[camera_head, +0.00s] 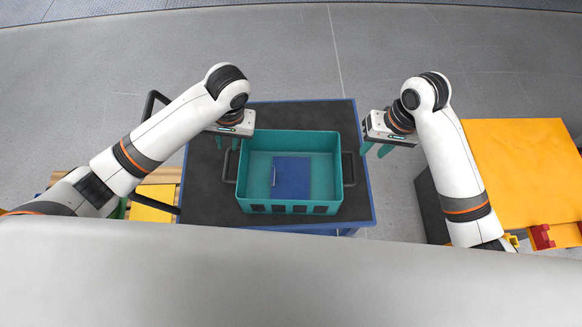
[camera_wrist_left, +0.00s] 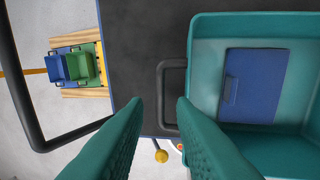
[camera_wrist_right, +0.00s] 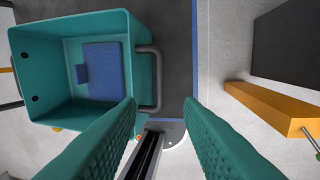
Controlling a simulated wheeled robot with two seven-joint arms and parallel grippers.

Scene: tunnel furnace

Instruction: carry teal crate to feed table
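The teal crate (camera_head: 260,209) sits upright on a dark-topped cart (camera_head: 215,205) with blue edges, and a flat blue piece (camera_head: 291,178) lies inside it. The crate has a dark loop handle on its left side (camera_head: 229,166) and its right side (camera_head: 349,168). My left gripper (camera_head: 227,141) is open above the crate's left side; in the left wrist view its fingers (camera_wrist_left: 160,115) stand apart near the left handle (camera_wrist_left: 172,97). My right gripper (camera_head: 376,149) is open, to the right of the right handle; its fingers (camera_wrist_right: 165,115) also show apart in the right wrist view. Neither gripper touches the crate.
A yellow-orange table (camera_head: 520,170) stands at the right with red pieces (camera_head: 542,237) at its near edge. A black push bar (camera_head: 150,104) rises at the cart's left. A wooden pallet with blue and green bins (camera_wrist_left: 72,68) lies left. Floor beyond the cart is clear.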

